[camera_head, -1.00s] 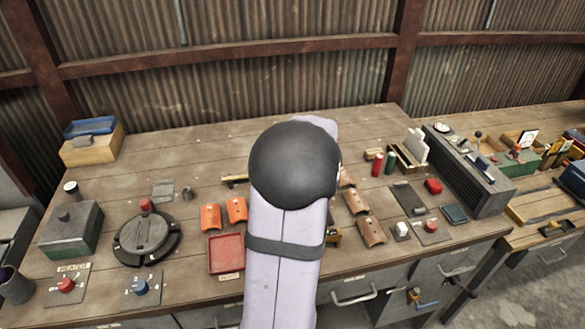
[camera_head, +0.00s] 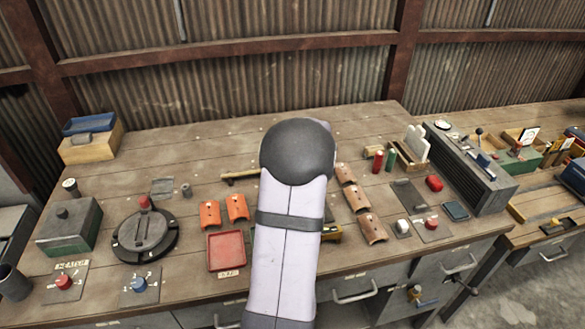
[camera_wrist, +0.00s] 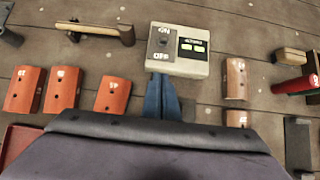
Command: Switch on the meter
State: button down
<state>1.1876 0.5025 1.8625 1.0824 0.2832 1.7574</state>
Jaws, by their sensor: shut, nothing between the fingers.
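The meter (camera_wrist: 178,50) is a pale box in the wrist view. Its top has a small dark switch (camera_wrist: 163,42) between the words ON and OFF, and a dark panel (camera_wrist: 193,46) with two pale yellow windows. I cannot tell which way the switch is set. My gripper (camera_wrist: 164,84), with blue fingers, is shut and empty. Its fingers show just below the OFF edge of the meter; I cannot tell whether they touch it. In the head view, my arm hides the meter and my gripper.
Orange curved tiles (camera_wrist: 112,94) lie left of my gripper and brown tiles (camera_wrist: 236,78) lie right. A wooden-handled tool (camera_wrist: 100,30) is at upper left. A red tray (camera_head: 226,252) and a round dial (camera_head: 145,236) sit left of my arm.

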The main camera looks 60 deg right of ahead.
jog(key=x, duration=0.3)
jog(key=shift+w+f, duration=0.1)
jog(key=shift+f, duration=0.2)
jog(key=shift+w+d+r+p, duration=0.35)
jog(key=shift+d+r+p, duration=0.05)
jog(key=shift+r+p, duration=0.4)
jog(key=shift+w+d+r+p, duration=0.25)
jog(key=shift+w+d+p, duration=0.2)
jog(key=shift+p, duration=0.25)
jog(key=shift+w+d+p, duration=0.4)
jog(key=shift+p, duration=0.05)
